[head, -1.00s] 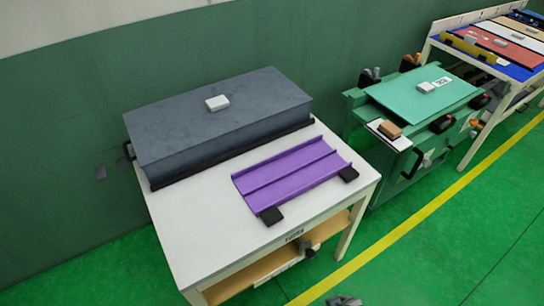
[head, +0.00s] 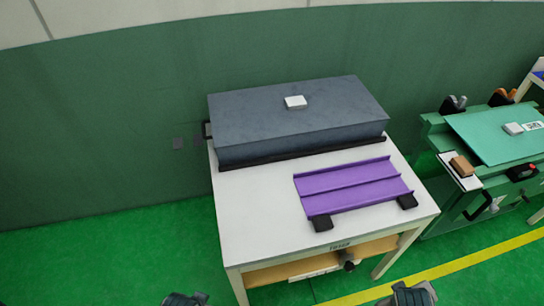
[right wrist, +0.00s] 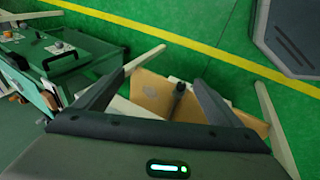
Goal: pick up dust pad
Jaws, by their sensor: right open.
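No pad is labelled, so I cannot tell which item is the dust pad. A small white block (head: 295,102) lies on top of the large grey box on the near table. A tan block (head: 461,166) lies on a white plate at the left end of the green bench, and another white block (head: 513,128) lies on the green panel there. My left gripper (head: 185,298) shows only slightly at the bottom edge. My right gripper (head: 410,295) is at the bottom right, below the table; in the right wrist view (right wrist: 158,92) its fingers are apart and empty.
The white table (head: 250,220) carries the grey box (head: 300,135) and a purple channelled panel (head: 352,185) on black supports. The green bench (head: 440,145) stands to the right, with black and orange clamps. Green floor is clear at the left.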

